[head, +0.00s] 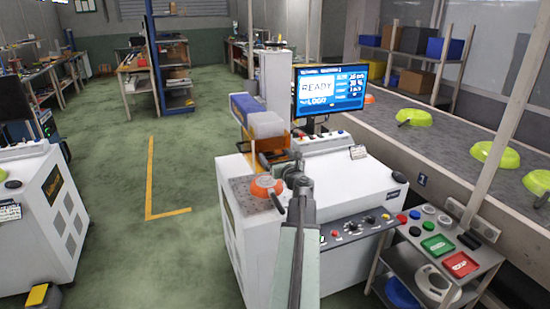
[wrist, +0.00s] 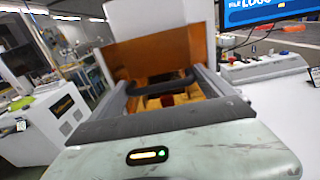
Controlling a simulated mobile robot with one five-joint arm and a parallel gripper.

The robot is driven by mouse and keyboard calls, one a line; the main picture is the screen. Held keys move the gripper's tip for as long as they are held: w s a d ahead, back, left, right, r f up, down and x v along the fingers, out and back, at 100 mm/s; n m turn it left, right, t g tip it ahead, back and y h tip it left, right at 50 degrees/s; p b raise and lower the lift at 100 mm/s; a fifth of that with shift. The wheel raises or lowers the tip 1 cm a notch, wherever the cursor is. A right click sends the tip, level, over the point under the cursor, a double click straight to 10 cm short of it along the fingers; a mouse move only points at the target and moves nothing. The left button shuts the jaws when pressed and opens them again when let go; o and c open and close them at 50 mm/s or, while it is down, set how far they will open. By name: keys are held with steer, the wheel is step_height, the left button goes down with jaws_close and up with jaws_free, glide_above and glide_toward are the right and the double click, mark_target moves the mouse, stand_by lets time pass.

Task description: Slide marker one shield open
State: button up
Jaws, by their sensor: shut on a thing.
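The marker one shield is an amber see-through panel (head: 263,150) under a pale box on the near white machine (head: 350,187). In the wrist view the amber shield (wrist: 150,62) fills the upper middle, with a black handle (wrist: 160,88) across its front. My gripper (wrist: 163,82) has its two fingers at the ends of this handle and is shut on it. In the head view my gripper (head: 297,168) is at the shield's right side and partly hides it. The exact finger contact is hard to see.
An orange pan (head: 264,186) lies on the machine's grey plate, left of my arm. A screen (head: 330,89) behind reads READY. A conveyor (head: 455,150) with several green pans runs along the right. A button cart (head: 440,240) stands front right.

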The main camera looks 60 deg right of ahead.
mark_target(273, 145)
step_height(273, 145, up, 3)
steer(key=shift+s+d+r+p, duration=0.15)
steer(key=shift+r+p, duration=0.05)
steer(key=shift+p, duration=0.6)
steer(key=shift+f, duration=0.2)
steer(key=o, duration=1.8)
steer(key=v, duration=0.7)
steer(key=shift+s+a, duration=0.25)
steer(key=shift+a, duration=0.05)
steer(key=shift+s, duration=0.1)
